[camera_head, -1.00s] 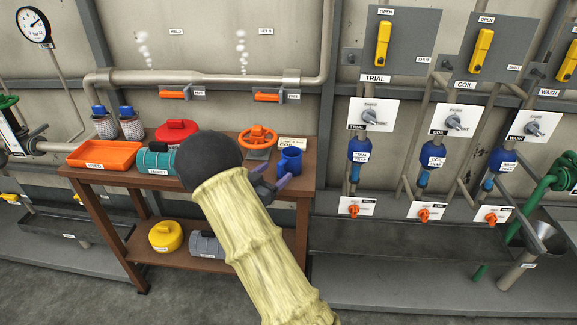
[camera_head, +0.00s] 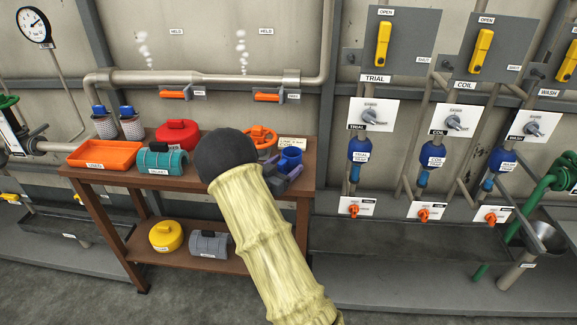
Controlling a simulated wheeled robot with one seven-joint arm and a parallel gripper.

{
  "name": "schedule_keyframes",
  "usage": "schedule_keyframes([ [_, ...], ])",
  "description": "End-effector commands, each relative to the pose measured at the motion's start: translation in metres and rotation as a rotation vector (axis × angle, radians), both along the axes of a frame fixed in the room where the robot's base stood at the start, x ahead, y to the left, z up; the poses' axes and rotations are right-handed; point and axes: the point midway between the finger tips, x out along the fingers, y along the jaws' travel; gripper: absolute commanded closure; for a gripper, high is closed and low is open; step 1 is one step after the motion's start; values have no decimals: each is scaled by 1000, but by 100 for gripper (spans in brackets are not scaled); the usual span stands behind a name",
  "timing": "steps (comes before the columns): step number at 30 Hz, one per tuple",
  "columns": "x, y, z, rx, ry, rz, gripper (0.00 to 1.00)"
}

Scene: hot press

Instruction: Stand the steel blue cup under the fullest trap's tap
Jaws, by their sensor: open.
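The steel blue cup (camera_head: 290,160) stands upright on the right end of the brown table, beside a small written card (camera_head: 292,143). My gripper (camera_head: 286,173) is open at the near side of the cup, its fingers partly hidden by my arm; I cannot tell whether they touch it. Three blue traps hang on the right wall: trial (camera_head: 360,150), coil (camera_head: 433,154) and wash (camera_head: 502,160). Below them are orange taps on white plates: trial tap (camera_head: 354,211), coil tap (camera_head: 424,215) and wash tap (camera_head: 491,217). How full each trap is cannot be read.
The table (camera_head: 120,178) also holds an orange tray (camera_head: 104,154), a teal cylinder (camera_head: 161,160), a red lidded pot (camera_head: 177,132) and an orange handwheel (camera_head: 262,137). A dark ledge (camera_head: 400,238) runs below the taps, looking clear. A funnel (camera_head: 543,237) stands at right.

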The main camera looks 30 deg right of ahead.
Motion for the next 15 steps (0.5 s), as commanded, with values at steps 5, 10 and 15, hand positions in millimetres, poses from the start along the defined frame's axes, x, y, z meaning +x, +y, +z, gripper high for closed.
schedule_keyframes([
  [5,0,0,0,0,0,0,31],
  [10,0,0,0,0,0,0,37],
  [15,0,1,0,0,0,0,70],
])
